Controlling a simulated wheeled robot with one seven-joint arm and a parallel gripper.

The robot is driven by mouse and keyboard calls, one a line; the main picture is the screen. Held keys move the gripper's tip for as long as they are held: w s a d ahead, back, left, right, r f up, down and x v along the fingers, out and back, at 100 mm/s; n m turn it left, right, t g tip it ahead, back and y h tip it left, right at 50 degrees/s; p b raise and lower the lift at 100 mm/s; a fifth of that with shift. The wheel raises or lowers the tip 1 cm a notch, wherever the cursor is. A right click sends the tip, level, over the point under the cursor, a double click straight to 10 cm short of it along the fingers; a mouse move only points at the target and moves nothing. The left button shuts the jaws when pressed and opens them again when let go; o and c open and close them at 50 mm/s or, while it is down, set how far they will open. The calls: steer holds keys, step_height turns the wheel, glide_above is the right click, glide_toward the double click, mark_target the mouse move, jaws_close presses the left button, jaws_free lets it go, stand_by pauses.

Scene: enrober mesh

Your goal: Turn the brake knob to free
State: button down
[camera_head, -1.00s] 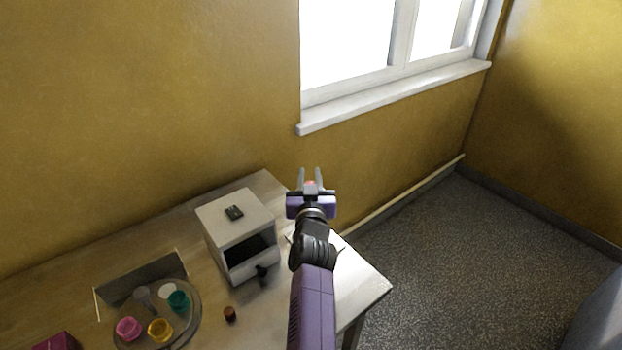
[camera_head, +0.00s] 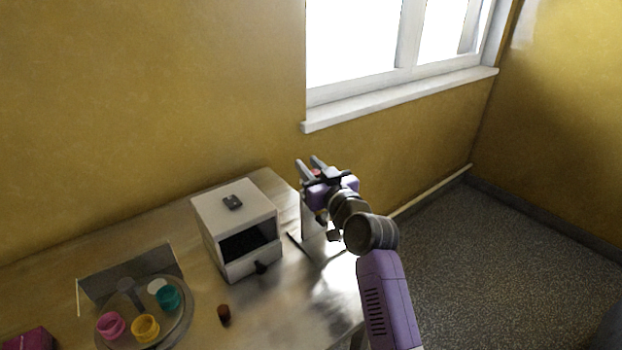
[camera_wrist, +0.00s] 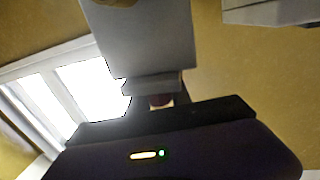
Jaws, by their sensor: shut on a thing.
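My gripper (camera_head: 311,168) is at the far right end of the table, its fingers pointing up and left. It is shut on a small red knob (camera_head: 316,173), taken to be the brake knob, of which only a bit shows between the fingers. The knob sits near the top of a pale upright stand (camera_head: 309,217), partly hidden by my gripper. In the wrist view a dark red piece of the knob (camera_wrist: 161,100) shows below a large grey block. The knob's marks and exact setting are hidden.
A round tray (camera_head: 183,325) with coloured cups is at the lower left. A small brown-red cylinder (camera_head: 224,315) stands nearby. The wall and window are behind.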

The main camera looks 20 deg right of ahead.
steer(key=shift+s+a+r+n+g+y+b, duration=0.1)
steer(key=shift+s+a+n+g+y+b, duration=0.2)
steer(key=shift+n+g+y+b, duration=2.35)
steer(key=shift+s+a+f+n+g+y+b, duration=0.15)
steer(key=shift+a+n+g+y+b, duration=0.35)
steer(key=shift+n+y+b, duration=2.2)
steer(key=shift+s+a+r+n+g+y+b, duration=0.25)
steer(key=shift+g+y+b, duration=1.25)
steer(key=shift+b, duration=3.05)
steer(key=shift+s+a+g, duration=0.1)
steer(key=shift+a+g, duration=0.05)
steer(key=shift+g, duration=0.2)
steer(key=c, duration=1.2)
jaws_free()
steer(key=shift+o, duration=0.2)
steer(key=shift+f, duration=0.1)
steer(key=v, duration=0.8)
steer(key=shift+f, duration=0.1)
